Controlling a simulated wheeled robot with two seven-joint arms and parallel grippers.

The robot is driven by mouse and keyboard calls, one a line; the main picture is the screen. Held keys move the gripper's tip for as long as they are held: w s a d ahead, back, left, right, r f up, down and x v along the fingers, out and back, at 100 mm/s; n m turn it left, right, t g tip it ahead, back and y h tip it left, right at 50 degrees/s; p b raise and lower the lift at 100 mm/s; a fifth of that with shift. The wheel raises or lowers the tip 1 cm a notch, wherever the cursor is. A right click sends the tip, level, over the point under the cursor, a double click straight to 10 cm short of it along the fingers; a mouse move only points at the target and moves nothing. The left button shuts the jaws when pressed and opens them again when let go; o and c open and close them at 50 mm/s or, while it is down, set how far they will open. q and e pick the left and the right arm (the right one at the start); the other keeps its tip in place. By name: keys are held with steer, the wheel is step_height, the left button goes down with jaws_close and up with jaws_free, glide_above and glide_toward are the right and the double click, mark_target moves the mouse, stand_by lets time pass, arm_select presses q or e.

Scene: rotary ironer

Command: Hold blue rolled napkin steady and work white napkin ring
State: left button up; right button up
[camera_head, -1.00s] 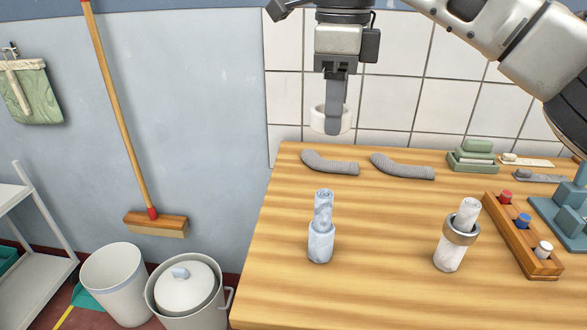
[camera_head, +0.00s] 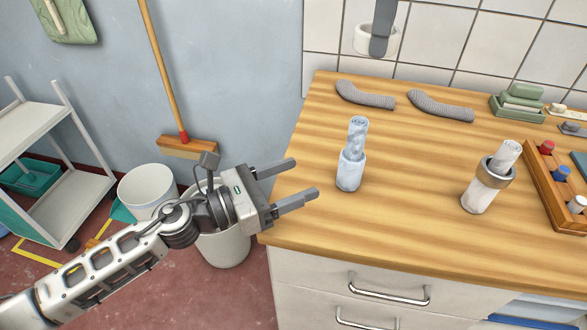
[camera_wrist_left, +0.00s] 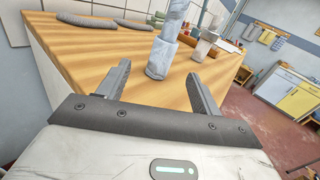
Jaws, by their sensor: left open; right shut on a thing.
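The blue rolled napkin (camera_head: 352,155) stands upright on the wooden tabletop, a pale marbled roll with a wider lower part. The white napkin ring (camera_head: 362,40) is up in front of the tiles, beyond the napkin and clear of the table. My right gripper (camera_head: 381,42) is shut on it; only the fingers show at the top edge. My left gripper (camera_head: 305,178) is open and empty near the table's left edge, pointing at the napkin but apart from it. In the left wrist view the napkin (camera_wrist_left: 168,40) shows beyond and between the open fingers (camera_wrist_left: 159,72).
A second roll (camera_head: 490,180) with a brown ring stands to the right. Two grey rolled cloths (camera_head: 440,105) lie at the back, with a green soap dish (camera_head: 518,102). A wooden rack (camera_head: 552,185) is at the right. The tabletop between the rolls is clear.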

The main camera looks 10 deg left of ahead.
mark_target(340, 167)
arm_select(q)
steer(key=shift+d+m, duration=0.25)
steer(key=shift+m, duration=0.35)
steer(key=shift+w+d+g, duration=0.1)
steer(key=shift+d+g, duration=0.15)
steer(key=shift+g, duration=0.05)
steer(key=x, duration=1.1)
steer(key=c, duration=1.1)
steer(key=shift+o, duration=0.2)
arm_select(e)
step_height(340, 167, down, 7)
steer(key=shift+a+r, duration=0.1)
steer(key=shift+r, duration=0.1)
